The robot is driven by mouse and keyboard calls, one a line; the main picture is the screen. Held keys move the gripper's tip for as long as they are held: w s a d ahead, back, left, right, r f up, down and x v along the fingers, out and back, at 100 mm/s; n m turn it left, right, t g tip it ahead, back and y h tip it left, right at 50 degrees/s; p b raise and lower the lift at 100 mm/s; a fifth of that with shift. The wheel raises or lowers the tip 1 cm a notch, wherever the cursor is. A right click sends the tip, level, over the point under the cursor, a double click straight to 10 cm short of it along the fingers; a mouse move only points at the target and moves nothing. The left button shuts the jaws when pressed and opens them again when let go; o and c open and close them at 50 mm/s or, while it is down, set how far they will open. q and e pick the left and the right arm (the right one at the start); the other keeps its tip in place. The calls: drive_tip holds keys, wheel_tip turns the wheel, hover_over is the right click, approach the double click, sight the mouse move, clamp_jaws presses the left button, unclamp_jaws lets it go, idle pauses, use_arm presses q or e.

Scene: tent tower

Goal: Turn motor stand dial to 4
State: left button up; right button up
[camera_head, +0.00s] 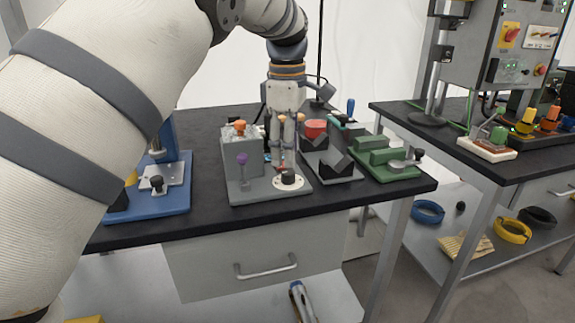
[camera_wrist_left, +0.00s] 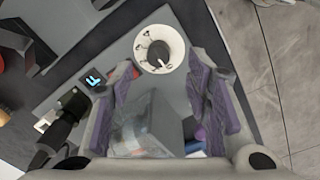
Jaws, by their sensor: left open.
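The grey motor stand (camera_head: 245,187) sits on the black bench in the head view. Its round white dial (camera_head: 288,181) with a dark knob is near the front right corner of its base. My left gripper (camera_head: 284,160) points down just above the dial. In the left wrist view the dial (camera_wrist_left: 150,37) carries dark marks, too small to read surely, around a black knob (camera_wrist_left: 160,53). The open left gripper (camera_wrist_left: 163,68) has a finger on each side just short of the dial. I cannot tell whether either finger touches the knob. My right gripper is not in view.
A small display (camera_wrist_left: 95,80) glows blue beside the dial. A blue fixture (camera_head: 175,200) is to the left; dark blocks (camera_head: 337,165) and a green fixture (camera_head: 385,160) are close on the right.

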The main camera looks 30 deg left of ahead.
sight(288, 172)
use_arm(q)
wheel_tip(288, 172, down, 5)
drive_tip(key=shift+w+a+f, duration=0.1)
drive_tip(key=shift+w, duration=0.05)
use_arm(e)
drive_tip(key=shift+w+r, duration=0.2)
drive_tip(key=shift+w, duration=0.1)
use_arm(q)
drive_tip(key=shift+c, duration=0.5)
clamp_jaws()
